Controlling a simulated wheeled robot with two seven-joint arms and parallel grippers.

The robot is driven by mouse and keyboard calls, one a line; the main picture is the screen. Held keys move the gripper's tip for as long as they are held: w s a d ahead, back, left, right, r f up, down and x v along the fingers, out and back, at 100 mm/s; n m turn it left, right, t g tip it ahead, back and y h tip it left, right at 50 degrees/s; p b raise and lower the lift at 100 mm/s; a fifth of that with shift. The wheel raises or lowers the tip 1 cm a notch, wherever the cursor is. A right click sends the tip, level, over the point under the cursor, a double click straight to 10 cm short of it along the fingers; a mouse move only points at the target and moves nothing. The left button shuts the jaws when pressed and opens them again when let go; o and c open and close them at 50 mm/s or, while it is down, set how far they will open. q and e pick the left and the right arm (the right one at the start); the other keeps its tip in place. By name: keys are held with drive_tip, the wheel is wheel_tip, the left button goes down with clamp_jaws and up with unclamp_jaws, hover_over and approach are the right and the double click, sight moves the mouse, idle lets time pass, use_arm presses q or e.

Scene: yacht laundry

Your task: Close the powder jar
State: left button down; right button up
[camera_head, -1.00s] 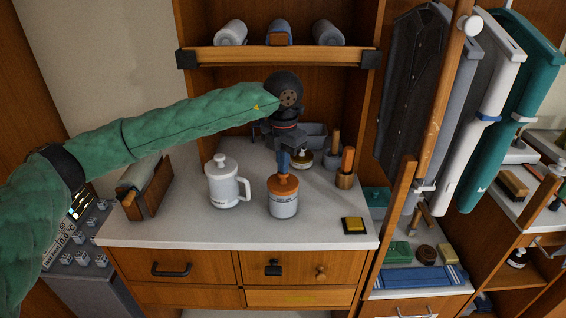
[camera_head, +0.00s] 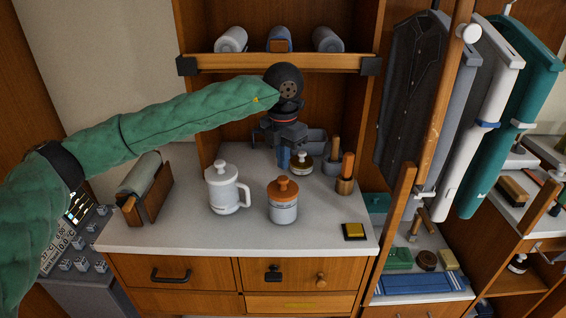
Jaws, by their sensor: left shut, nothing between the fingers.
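The powder jar (camera_head: 283,210) stands upright on the light counter, a grey-white jar with a printed label. Its orange-brown lid (camera_head: 283,187) with a round knob sits on top of it. I cannot tell from here whether the lid is fully seated. My left gripper (camera_head: 284,160) is shut and empty, pointing down behind the jar and above it in the picture, apart from the lid. My right gripper is not in view.
A white lidded mug (camera_head: 224,188) stands left of the jar. A small jar (camera_head: 302,162) and wooden-handled tools (camera_head: 346,175) stand behind and right. A yellow-topped pad (camera_head: 354,231) lies at the front right. A shelf (camera_head: 280,64) with rolled towels hangs above.

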use_arm(q)
drive_tip(key=shift+r, duration=1.9)
